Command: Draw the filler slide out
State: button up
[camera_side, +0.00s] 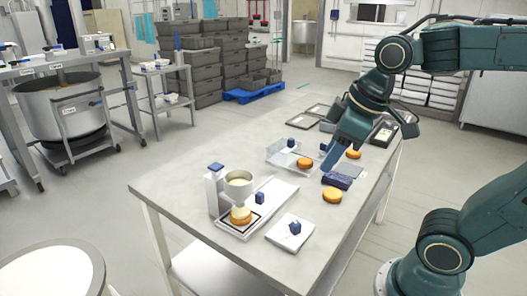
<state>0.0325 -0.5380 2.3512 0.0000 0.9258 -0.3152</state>
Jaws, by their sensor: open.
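The filler (213,192) is a white column with a blue cap, standing at the near left of the table. It carries a pale cup (238,183) over a golden round (240,217), which rests on a dark-edged plate. A blue knob (259,198) stands on the pale base beside the cup; I cannot tell for sure whether it belongs to the slide. My gripper (328,167) is open, pointing down above the far middle of the table, well to the right of and behind the filler. Its fingers are small and partly merge with the things behind.
Other golden rounds lie at the table's right edge (332,195) and farther back (353,154). A dark blue block (337,180) and a clear tray (282,158) lie near my gripper.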

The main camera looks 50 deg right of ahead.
jog(key=w+d+n+g, duration=0.1)
jog(key=w+d+n, duration=0.1)
jog(key=w+n, duration=0.35)
jog(key=n+g, duration=0.4)
jog(key=n, duration=0.5)
send_over(260, 194)
notch_tip(260, 194, down, 11)
jog(key=shift+f, duration=0.1)
notch_tip(260, 194, down, 14)
jog(key=shift+r, duration=0.2)
grip_shut()
